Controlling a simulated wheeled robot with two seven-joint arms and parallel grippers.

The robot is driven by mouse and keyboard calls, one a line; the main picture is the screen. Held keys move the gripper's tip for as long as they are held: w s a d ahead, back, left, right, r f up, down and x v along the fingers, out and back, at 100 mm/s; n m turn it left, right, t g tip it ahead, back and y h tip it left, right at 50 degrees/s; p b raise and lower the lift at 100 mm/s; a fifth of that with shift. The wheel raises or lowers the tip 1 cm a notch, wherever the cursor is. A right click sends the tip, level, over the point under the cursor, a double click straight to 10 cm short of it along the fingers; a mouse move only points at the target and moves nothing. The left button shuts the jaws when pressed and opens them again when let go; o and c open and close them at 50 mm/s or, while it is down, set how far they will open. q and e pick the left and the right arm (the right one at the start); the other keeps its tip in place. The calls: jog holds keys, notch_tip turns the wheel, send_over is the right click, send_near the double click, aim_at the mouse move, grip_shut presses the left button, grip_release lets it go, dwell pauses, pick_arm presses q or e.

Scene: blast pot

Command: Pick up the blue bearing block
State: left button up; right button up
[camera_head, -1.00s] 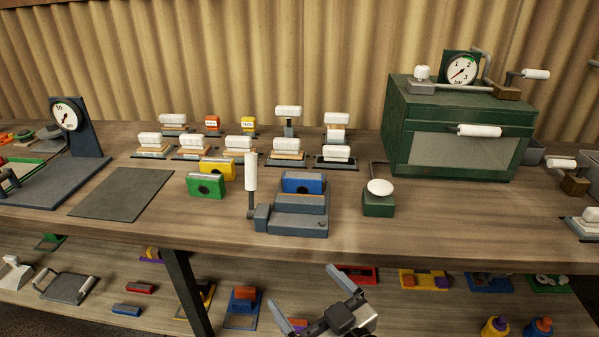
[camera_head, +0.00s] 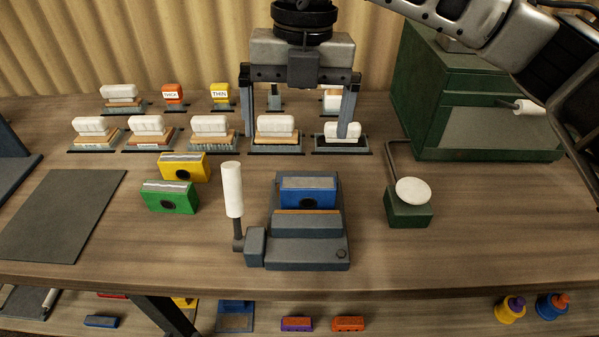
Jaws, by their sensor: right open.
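The blue bearing block (camera_head: 308,191) sits upright in the grey vise-like fixture (camera_head: 300,252) in the middle of the bench. Its top is grey and a dark round hole shows in its front face. My right gripper (camera_head: 297,135) is open and empty, with its fingers pointing down. In the picture its fingertips lie above and behind the block, apart from it, in front of the row of white-topped stamps. My left gripper is not in view.
A white-handled lever (camera_head: 233,190) stands upright at the fixture's left. Yellow (camera_head: 184,167) and green (camera_head: 170,198) blocks stand farther left. A green base with a white knob (camera_head: 412,191) is at the right. A dark mat (camera_head: 62,215) lies bare at left.

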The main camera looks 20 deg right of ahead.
aim_at(309, 182)
jog(key=shift+m+t+h, duration=0.3)
jog(key=shift+h, duration=0.1)
jog(key=f, duration=0.3)
jog(key=d+f, duration=0.1)
jog(key=f, duration=0.2)
jog(key=w+f+p, duration=0.1)
jog(key=f, duration=0.2)
jog(key=shift+d+f, duration=0.2)
jog(key=shift+d, duration=0.15)
jog(key=f, duration=0.2)
jog(key=s+f+p, duration=0.1)
jog(key=f, duration=0.1)
jog(key=shift+f, duration=0.65)
jog(key=shift+w, duration=0.1)
jog(key=c, duration=1.2)
